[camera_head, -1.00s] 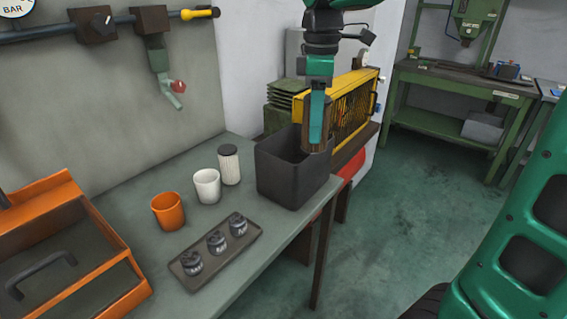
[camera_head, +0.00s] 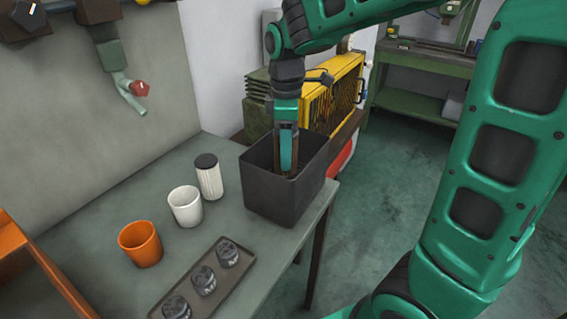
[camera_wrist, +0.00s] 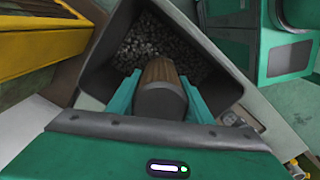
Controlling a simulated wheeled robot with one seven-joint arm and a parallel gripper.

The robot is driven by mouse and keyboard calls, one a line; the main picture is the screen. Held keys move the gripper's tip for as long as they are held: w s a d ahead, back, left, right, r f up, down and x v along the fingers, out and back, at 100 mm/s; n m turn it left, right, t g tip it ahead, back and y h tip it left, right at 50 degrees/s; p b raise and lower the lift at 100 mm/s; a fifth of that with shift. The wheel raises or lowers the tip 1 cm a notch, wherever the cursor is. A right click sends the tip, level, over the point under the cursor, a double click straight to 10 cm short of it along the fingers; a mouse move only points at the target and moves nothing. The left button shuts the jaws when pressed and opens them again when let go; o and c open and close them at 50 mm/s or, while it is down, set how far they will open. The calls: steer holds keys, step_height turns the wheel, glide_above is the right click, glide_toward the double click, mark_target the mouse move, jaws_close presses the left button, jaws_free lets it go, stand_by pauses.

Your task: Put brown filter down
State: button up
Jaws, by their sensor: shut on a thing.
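My gripper (camera_head: 287,163) points down into the dark grey bin (camera_head: 262,203) at the right end of the bench. In the wrist view, my gripper (camera_wrist: 163,100) is shut on the brown filter (camera_wrist: 160,73), a brown ribbed cylinder with a dark grey end cap. The filter is held between the two green fingers, over the inside of the bin (camera_wrist: 218,68). Small grey granular pieces cover the bin's floor. In the head view the filter is mostly hidden by the fingers and the bin wall. I cannot tell whether it touches the bin's contents.
On the bench (camera_head: 228,238) left of the bin stand a white ribbed filter with dark cap (camera_head: 209,178), a white cup (camera_head: 185,206) and an orange cup (camera_head: 140,244). A tray (camera_head: 232,287) holds three dark parts. A yellow grille (camera_head: 335,92) stands behind the bin.

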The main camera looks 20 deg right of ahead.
steer(key=shift+s+f, duration=0.1)
steer(key=shift+f, duration=1.8)
steer(key=o, duration=1.3)
steer(key=shift+f, duration=0.1)
step_height(320, 180, up, 12)
steer(key=shift+r, duration=0.1)
steer(key=s+d+f+m, duration=0.5)
steer(key=s+d+m, duration=0.3)
steer(key=s, duration=0.4)
steer(key=s+d+f+m, duration=0.5)
steer(key=s+d+m, duration=0.4)
steer(key=s+m, duration=0.2)
steer(key=shift+s+f+m, duration=0.3)
steer(key=shift+s+f, duration=0.1)
steer(key=shift+s, duration=0.15)
